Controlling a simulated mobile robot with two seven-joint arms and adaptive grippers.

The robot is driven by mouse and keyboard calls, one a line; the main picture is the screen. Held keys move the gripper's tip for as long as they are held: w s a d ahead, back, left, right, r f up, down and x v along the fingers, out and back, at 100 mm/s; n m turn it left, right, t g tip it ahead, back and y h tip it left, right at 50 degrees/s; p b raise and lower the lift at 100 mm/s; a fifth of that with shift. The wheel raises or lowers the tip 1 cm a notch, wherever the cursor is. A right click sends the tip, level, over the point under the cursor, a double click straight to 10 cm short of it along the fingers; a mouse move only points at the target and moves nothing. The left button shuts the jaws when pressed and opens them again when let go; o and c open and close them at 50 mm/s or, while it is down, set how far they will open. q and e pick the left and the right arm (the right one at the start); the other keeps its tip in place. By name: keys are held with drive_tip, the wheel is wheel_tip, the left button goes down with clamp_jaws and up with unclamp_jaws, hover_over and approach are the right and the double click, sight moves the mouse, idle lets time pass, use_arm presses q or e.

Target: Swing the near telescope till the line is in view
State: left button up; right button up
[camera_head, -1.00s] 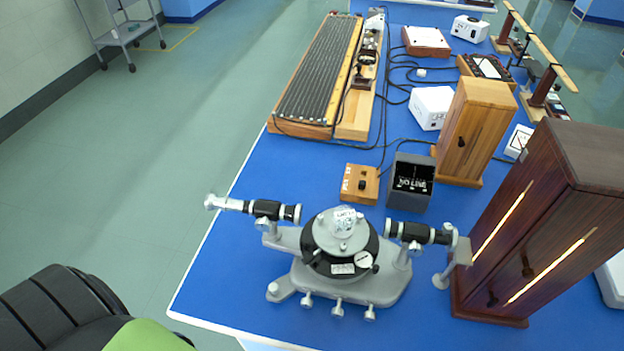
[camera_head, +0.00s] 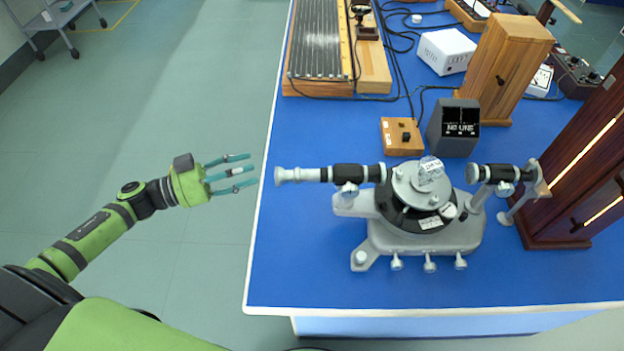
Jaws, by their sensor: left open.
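The grey spectrometer (camera_head: 425,215) stands near the front edge of the blue bench. Its near telescope (camera_head: 330,174), a silver and black tube, points left from the round table, its eyepiece end close to the bench's left edge. The collimator (camera_head: 500,174) points right, toward the dark wooden lamp housing with glowing slits (camera_head: 590,165). A small dark display box (camera_head: 455,127) behind reads what looks like "NO LINE". My left gripper (camera_head: 245,172) is open and empty, just left of the eyepiece, fingers toward it and not touching. My right gripper is not in view.
A small wooden switch box (camera_head: 402,137) sits behind the telescope. A light wooden cabinet (camera_head: 503,65), a white box (camera_head: 446,50) and a long ribbed apparatus (camera_head: 320,45) stand farther back, with black cables between.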

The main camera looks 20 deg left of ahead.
sight(294, 175)
use_arm(q)
drive_tip(key=s+d+r+m+g+h, duration=0.3)
drive_tip(key=s+d+r+m+g, duration=0.1)
drive_tip(key=s+r+g, duration=0.1)
drive_tip(key=p+x, duration=0.2)
drive_tip(key=x, duration=0.9)
drive_tip(key=shift+w+f+p, duration=0.15)
drive_tip(key=shift+w+p, duration=0.05)
drive_tip(key=shift+p, duration=0.15)
drive_tip(key=shift+w+d+f, duration=0.1)
drive_tip(key=shift+w+d, duration=0.05)
drive_tip(key=shift+d, duration=0.2)
clamp_jaws()
